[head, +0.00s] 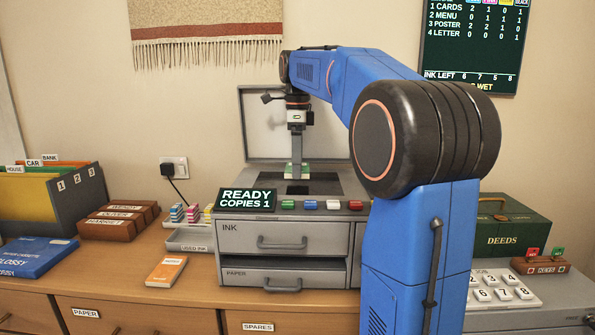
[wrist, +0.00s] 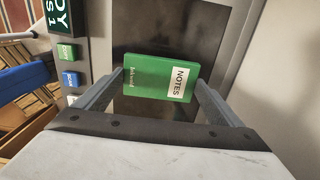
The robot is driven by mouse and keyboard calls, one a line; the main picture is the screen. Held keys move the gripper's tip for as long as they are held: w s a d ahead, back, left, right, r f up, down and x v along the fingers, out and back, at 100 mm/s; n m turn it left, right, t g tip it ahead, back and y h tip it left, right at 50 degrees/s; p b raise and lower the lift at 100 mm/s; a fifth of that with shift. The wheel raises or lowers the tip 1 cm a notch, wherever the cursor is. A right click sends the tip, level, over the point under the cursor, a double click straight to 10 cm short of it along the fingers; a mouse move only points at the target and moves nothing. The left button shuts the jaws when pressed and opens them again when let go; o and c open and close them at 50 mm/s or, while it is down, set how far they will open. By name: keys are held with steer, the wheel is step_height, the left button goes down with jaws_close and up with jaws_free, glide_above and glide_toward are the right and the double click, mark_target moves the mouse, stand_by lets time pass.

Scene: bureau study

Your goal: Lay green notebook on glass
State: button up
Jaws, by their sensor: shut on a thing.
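The green notebook (wrist: 145,76), with a white NOTES label, is between the two fingers of my gripper (wrist: 160,85), which is shut on it. The dark glass (wrist: 195,35) lies beneath the notebook in the wrist view. In the head view the glass (head: 298,189) is partly visible below my gripper. I cannot tell whether the notebook touches the glass.
The raised copier lid (head: 262,125) stands behind my gripper. A READY COPIES 1 sign (head: 247,200) and several coloured buttons (head: 333,205) line the front. An orange notebook (head: 167,271) lies on the desk, with a green DEEDS box (head: 512,228) at right.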

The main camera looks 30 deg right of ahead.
step_height(320, 180, down, 2)
steer(key=shift+f, duration=0.1)
steer(key=shift+w+d+f, duration=0.1)
steer(key=shift+w+f, duration=0.05)
steer(key=shift+f, duration=0.2)
steer(key=shift+f, duration=0.1)
steer(key=o, duration=0.9)
steer(key=shift+r, duration=3.85)
